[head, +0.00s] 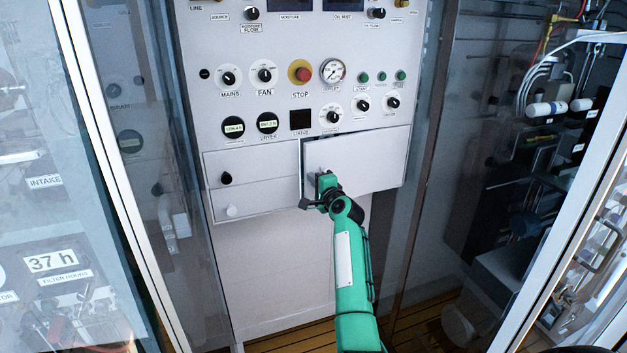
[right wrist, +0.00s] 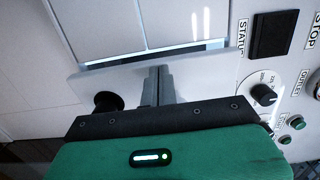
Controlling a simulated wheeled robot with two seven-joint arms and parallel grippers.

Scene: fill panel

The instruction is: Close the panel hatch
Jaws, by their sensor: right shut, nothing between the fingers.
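The panel hatch (head: 365,160) is a plain pale door at the lower right of the control panel. Whether the fingertips touch is unclear. My left gripper is out of view.
Dials and a red stop button (head: 303,74) sit above. Glass doors (head: 110,150) flank the panel on both sides. The space below the hatch is clear.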

